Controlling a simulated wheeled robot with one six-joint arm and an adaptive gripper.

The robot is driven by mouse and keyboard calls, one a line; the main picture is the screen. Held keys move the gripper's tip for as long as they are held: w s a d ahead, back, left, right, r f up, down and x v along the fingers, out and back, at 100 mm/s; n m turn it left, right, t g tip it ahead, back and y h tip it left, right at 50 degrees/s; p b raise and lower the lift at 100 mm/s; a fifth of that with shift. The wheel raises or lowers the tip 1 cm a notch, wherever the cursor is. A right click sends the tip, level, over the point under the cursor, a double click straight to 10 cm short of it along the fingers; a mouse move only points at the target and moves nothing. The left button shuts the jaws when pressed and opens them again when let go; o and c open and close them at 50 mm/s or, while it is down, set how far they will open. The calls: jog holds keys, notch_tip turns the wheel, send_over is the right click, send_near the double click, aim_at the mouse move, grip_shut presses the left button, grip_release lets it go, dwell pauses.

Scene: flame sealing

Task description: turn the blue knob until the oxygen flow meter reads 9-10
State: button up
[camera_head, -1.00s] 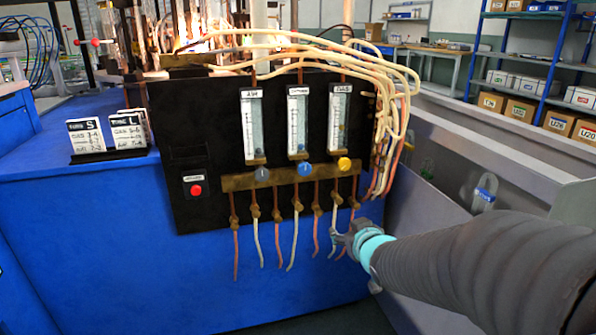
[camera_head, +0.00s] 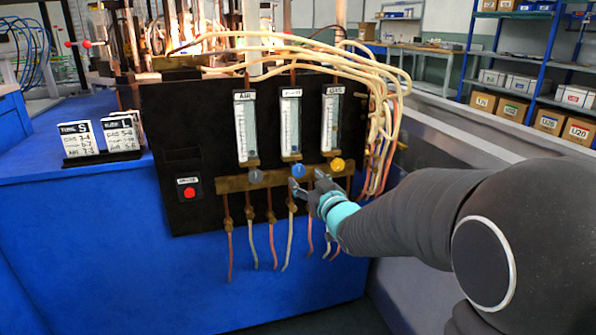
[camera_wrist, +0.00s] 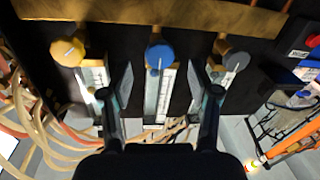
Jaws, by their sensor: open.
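The blue knob (camera_head: 298,170) sits under the middle flow meter (camera_head: 291,125) on the black panel. It also shows in the wrist view (camera_wrist: 159,57), ahead of and roughly centred between my open fingers. My gripper (camera_head: 306,182) is open and empty, just below and in front of the blue knob, apart from it as far as the wrist view shows. The wrist view, upside down, shows both fingers (camera_wrist: 166,80) spread around the middle meter's column. The meter's reading is too small to tell.
A grey knob (camera_head: 256,176) under the AIR meter and a yellow knob (camera_head: 337,165) under the GAS meter flank the blue one. A red button (camera_head: 189,193) is at lower left. Hoses (camera_head: 385,110) hang at the panel's right. Label cards (camera_head: 78,140) stand at left.

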aim_at(300, 173)
jog(key=x, duration=0.5)
jog(key=shift+w+a, duration=0.15)
jog(key=shift+w, duration=0.15)
jog(key=c, duration=1.2)
